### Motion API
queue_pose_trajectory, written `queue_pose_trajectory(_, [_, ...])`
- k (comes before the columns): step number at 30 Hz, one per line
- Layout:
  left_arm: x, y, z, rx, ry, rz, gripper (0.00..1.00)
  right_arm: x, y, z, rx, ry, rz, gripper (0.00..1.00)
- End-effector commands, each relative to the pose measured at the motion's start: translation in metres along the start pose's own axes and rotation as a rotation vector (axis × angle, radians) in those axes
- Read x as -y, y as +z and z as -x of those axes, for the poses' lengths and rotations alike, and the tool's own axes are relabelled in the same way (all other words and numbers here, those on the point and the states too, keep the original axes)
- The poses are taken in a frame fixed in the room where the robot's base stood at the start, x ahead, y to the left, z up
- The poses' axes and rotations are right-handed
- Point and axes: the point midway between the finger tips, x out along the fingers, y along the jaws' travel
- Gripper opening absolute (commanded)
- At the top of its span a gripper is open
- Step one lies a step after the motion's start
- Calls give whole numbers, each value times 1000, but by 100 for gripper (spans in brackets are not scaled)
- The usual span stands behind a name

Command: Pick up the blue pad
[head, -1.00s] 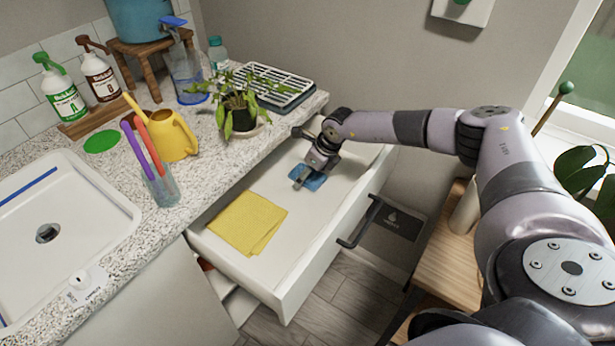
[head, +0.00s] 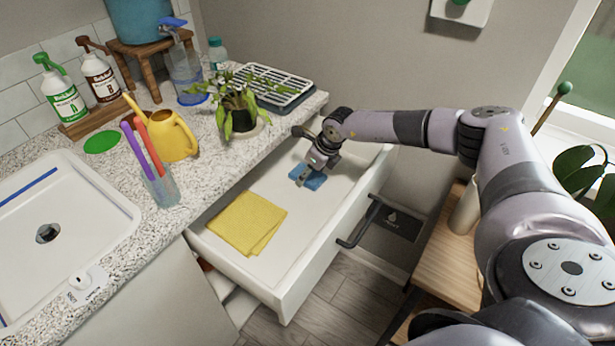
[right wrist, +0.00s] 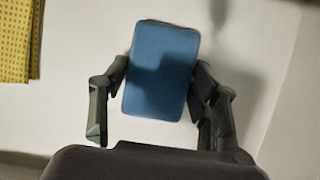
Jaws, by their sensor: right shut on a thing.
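The blue pad (head: 315,181) is in the open white drawer (head: 268,272), towards its back end. My right gripper (head: 304,175) reaches down over it and partly hides it in the head view. In the right wrist view the pad (right wrist: 161,72) is a rounded blue rectangle, with one finger of my right gripper (right wrist: 160,84) against each long side. The gripper is shut on the pad. I cannot tell whether the pad is clear of the drawer floor. My left gripper is not in view.
A folded yellow cloth (head: 247,222) lies in the front part of the drawer. The counter beside it holds a potted plant (head: 240,110), a yellow watering can (head: 172,137) and a cup of markers (head: 161,188). The drawer floor between cloth and pad is bare.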

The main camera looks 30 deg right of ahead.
Motion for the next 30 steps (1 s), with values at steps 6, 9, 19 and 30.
queue_pose_trajectory(6, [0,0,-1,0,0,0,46,-6,-5,-5,-13,11,2,33])
queue_pose_trajectory(9, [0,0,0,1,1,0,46,-6,-5,-4,-13,11,2,33])
queue_pose_trajectory(19, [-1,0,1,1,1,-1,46,-4,13,34,-5,7,1,33])
queue_pose_trajectory(30, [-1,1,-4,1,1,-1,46,-2,52,126,-2,4,1,33])
